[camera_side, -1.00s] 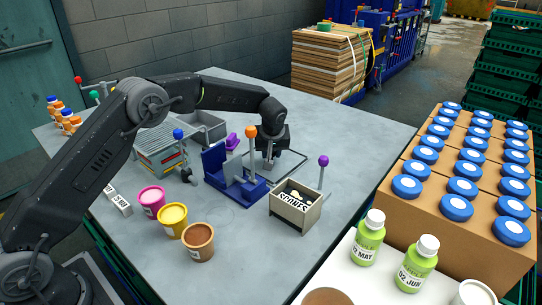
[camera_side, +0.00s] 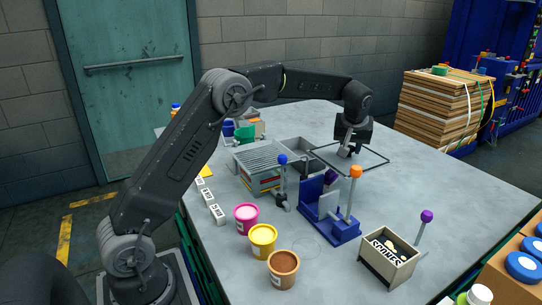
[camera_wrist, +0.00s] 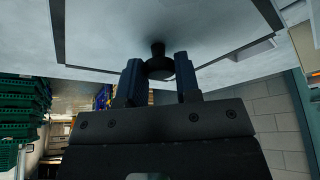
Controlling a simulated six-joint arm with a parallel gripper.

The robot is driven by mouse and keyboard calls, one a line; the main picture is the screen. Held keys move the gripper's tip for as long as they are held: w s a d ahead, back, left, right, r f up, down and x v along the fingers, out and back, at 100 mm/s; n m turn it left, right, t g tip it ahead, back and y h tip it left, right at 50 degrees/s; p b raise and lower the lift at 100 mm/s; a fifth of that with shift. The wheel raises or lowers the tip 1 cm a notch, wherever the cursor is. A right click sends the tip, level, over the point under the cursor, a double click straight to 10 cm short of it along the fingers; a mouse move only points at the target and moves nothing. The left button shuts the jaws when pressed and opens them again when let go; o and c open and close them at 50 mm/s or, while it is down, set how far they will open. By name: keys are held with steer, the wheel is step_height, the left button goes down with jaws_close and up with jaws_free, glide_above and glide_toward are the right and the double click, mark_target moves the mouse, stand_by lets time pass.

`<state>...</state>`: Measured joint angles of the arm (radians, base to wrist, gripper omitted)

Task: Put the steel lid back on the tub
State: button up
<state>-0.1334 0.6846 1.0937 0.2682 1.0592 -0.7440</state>
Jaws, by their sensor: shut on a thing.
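The steel lid (camera_side: 366,160) is a flat pale panel with a dark rim, at the back of the table. My gripper (camera_side: 347,148) is over its middle. In the wrist view my gripper (camera_wrist: 158,72) is shut on the lid's dark knob (camera_wrist: 158,66), and the lid's pale face (camera_wrist: 105,35) spreads beyond it. The lid's height above the table is hard to tell. The tub (camera_side: 303,144) seems to be the open grey bin left of the lid, partly hidden by a slatted rack. The lid's left corner shows close to the tub's right side.
A blue fixture (camera_side: 338,232) with an orange-knobbed lever stands in front of the lid. The slatted rack (camera_side: 262,157) stands beside the tub. Pink (camera_side: 246,220), yellow (camera_side: 262,241) and brown (camera_side: 283,270) cups line the front. The back right table is bare.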

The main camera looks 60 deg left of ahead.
steer(key=s+a+r, duration=0.4)
steer(key=s+a, duration=0.3)
steer(key=a, duration=0.1)
steer(key=s+a+r, duration=0.3)
steer(key=s+a, duration=0.5)
steer(key=s+a+r, duration=0.1)
steer(key=s+a, duration=0.2)
steer(key=s, duration=0.4)
steer(key=s+a+r, duration=0.2)
steer(key=s, duration=0.5)
steer(key=w+d+f, duration=0.1)
steer(key=w+f, duration=0.1)
steer(key=w, duration=0.1)
steer(key=w+d+f, duration=0.2)
steer(key=w+f, duration=0.1)
steer(key=w+d+f, duration=0.2)
steer(key=w, duration=0.2)
steer(key=shift+d+f, duration=0.15)
steer(key=shift+f, duration=2.1)
steer(key=o, duration=1)
steer(key=shift+f, duration=0.15)
